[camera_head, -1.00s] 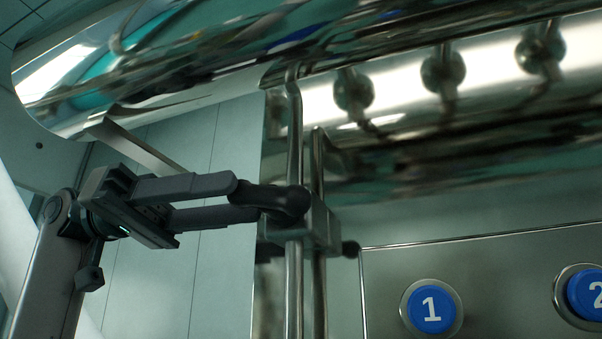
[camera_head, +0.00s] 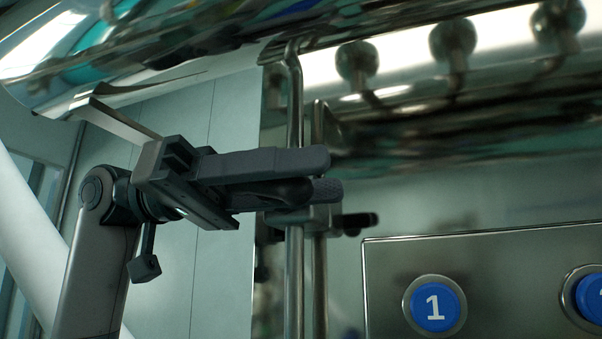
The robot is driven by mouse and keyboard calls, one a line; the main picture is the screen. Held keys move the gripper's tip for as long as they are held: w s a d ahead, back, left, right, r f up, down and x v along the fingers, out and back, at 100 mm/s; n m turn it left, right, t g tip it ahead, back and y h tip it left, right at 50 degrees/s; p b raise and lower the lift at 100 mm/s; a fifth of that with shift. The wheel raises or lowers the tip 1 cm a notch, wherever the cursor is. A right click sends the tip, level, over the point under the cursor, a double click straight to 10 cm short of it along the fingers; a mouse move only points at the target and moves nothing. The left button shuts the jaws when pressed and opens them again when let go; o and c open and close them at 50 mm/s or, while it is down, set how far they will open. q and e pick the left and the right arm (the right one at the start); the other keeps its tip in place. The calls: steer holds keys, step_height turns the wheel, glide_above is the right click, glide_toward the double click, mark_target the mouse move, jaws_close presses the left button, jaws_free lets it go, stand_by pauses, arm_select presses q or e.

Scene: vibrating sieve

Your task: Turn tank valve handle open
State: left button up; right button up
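The tank valve handle (camera_head: 292,192) is a dark, smooth bar at the upright steel pipes, near the middle of the head view. My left gripper (camera_head: 336,174) comes in from the left, its two dark fingers reaching across the handle, one above and one below. The fingers look closed on the handle, which shows as a dark strip between them. They hide most of the handle and of the grey valve block behind. A short black end piece (camera_head: 356,223) sticks out right of the pipes. My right gripper is not in view.
A large shiny steel tank (camera_head: 140,65) hangs above the gripper. Upright pipes (camera_head: 294,110) stand close behind the fingers. A metal panel (camera_head: 520,258) with blue buttons, one marked 1 (camera_head: 435,305), is at the lower right.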

arm_select(q)
jaws_close()
steer(key=shift+f+y, duration=0.1)
steer(key=shift+y, duration=0.7)
steer(key=shift+f+t+y, duration=0.5)
steer(key=shift+y, duration=0.7)
steer(key=shift+o, duration=0.2)
jaws_free()
